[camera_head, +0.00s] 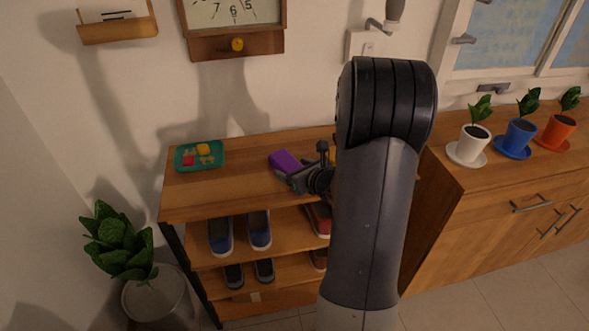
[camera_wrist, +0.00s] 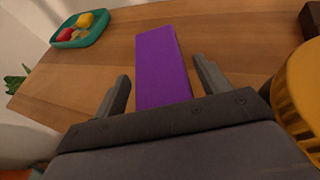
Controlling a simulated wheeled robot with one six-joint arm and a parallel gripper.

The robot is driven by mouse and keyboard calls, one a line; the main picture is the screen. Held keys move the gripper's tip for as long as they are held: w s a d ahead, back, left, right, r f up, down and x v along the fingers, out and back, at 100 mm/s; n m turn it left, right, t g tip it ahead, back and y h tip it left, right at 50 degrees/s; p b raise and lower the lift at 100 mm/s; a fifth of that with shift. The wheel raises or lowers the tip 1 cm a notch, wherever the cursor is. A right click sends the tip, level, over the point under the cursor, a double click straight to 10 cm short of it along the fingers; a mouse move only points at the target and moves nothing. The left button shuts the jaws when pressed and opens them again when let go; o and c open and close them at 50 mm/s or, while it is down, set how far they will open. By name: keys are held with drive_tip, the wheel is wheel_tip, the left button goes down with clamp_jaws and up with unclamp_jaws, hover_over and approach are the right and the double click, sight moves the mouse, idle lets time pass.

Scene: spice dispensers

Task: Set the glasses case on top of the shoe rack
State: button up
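The purple glasses case (camera_head: 285,160) lies on the wooden top of the shoe rack (camera_head: 225,190), near its middle. In the wrist view the case (camera_wrist: 162,65) lies lengthwise between my fingers, with its near end hidden by my gripper body. My gripper (camera_head: 304,166) is just above the rack top beside the case. In the wrist view my gripper (camera_wrist: 165,85) is open, with a visible gap between each finger and the case.
A teal tray (camera_head: 200,166) with small items sits at the rack top's left. A yellow ribbed object (camera_wrist: 302,85) is close on my gripper's right. Shoes (camera_head: 240,233) fill the lower shelves. A potted plant (camera_head: 120,245) stands left; a cabinet (camera_head: 500,205) stands right.

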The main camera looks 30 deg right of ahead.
drive_tip(key=shift+r, duration=0.15)
drive_tip(key=shift+s+d+r, duration=0.1)
drive_tip(key=shift+s+r, duration=0.05)
drive_tip(key=p+v, duration=0.1)
drive_tip(key=v, duration=1)
drive_tip(key=shift+s, duration=0.3)
drive_tip(key=shift+w, duration=0.1)
drive_tip(key=b+x, duration=0.1)
drive_tip(key=x, duration=1.1)
drive_tip(key=shift+r+p, duration=0.4)
drive_tip(key=shift+r, duration=0.55)
